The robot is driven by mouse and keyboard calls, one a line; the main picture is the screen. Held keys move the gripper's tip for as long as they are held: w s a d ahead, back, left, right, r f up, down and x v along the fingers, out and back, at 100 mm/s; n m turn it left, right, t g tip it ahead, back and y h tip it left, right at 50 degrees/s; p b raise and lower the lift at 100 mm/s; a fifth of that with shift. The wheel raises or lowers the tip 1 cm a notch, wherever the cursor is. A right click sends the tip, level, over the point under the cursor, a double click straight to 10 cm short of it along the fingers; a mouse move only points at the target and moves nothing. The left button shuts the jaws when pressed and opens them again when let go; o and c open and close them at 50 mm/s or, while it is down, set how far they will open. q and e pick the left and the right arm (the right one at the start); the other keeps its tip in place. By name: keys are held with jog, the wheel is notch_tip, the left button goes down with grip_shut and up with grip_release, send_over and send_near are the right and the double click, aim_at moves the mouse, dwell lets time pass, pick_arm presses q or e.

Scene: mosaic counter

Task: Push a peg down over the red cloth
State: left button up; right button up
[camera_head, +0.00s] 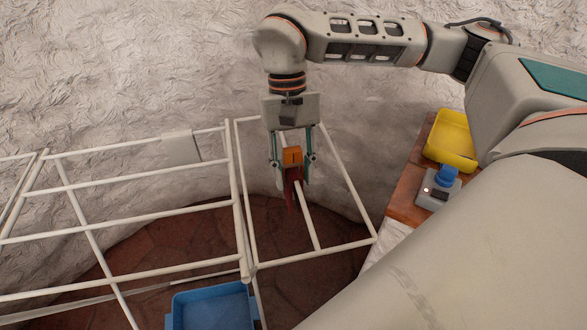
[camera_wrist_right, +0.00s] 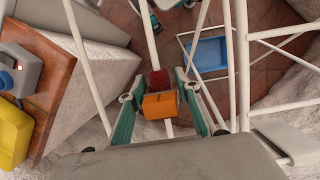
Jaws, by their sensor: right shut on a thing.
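The red cloth (camera_head: 292,190) hangs over a white bar of the drying rack (camera_head: 318,232) in the head view. An orange peg (camera_head: 292,156) sits right at the top of the cloth. My right gripper (camera_head: 291,178) points down there, with its fingers on either side of the peg, shut on it. In the right wrist view, the orange peg (camera_wrist_right: 160,105) is between the fingers of my right gripper (camera_wrist_right: 167,95), and a small part of the red cloth (camera_wrist_right: 159,79) shows just beyond it. I cannot tell how far the peg reaches over the cloth.
More rack bars spread to the left. A blue bin (camera_head: 212,306) is low, near the rack's front. A yellow tray (camera_head: 452,140) and a grey box with a blue knob (camera_head: 438,187) stand on a brown ledge (camera_head: 408,190) at right. A textured wall is behind.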

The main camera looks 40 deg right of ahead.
jog(key=o, duration=1)
jog(key=shift+c, duration=0.2)
jog(key=shift+r, duration=0.15)
jog(key=v, duration=1.1)
jog(key=shift+w+r, duration=0.15)
jog(key=shift+r, duration=0.2)
